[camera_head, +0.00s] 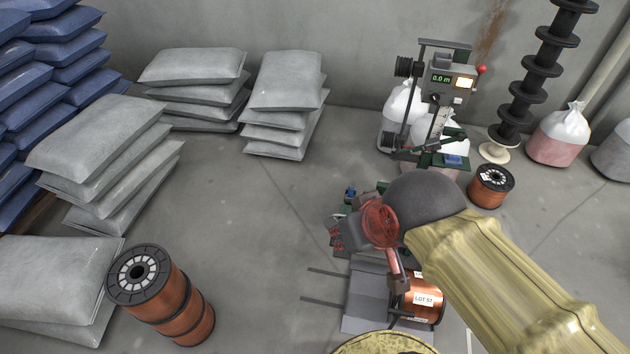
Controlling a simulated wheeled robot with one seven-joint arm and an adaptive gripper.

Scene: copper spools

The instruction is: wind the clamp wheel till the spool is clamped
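A red spoked wheel (380,222), which looks like the clamp wheel, stands at the middle right, close to the left side of my arm's dark rounded joint. A copper spool (423,297) with a white "LOT 57" label lies on its side below the wheel, partly covered by my arm. A red bar runs from the wheel down towards the spool. I cannot tell if the spool is clamped.
A grey platform (372,300) with two thin prongs lies left of the spool. A machine with a "0.0 m" display (441,78) stands behind. Stacked copper spools (186,318) are front left, another spool (488,190) right. Grey sacks (104,150) line the left. The middle floor is clear.

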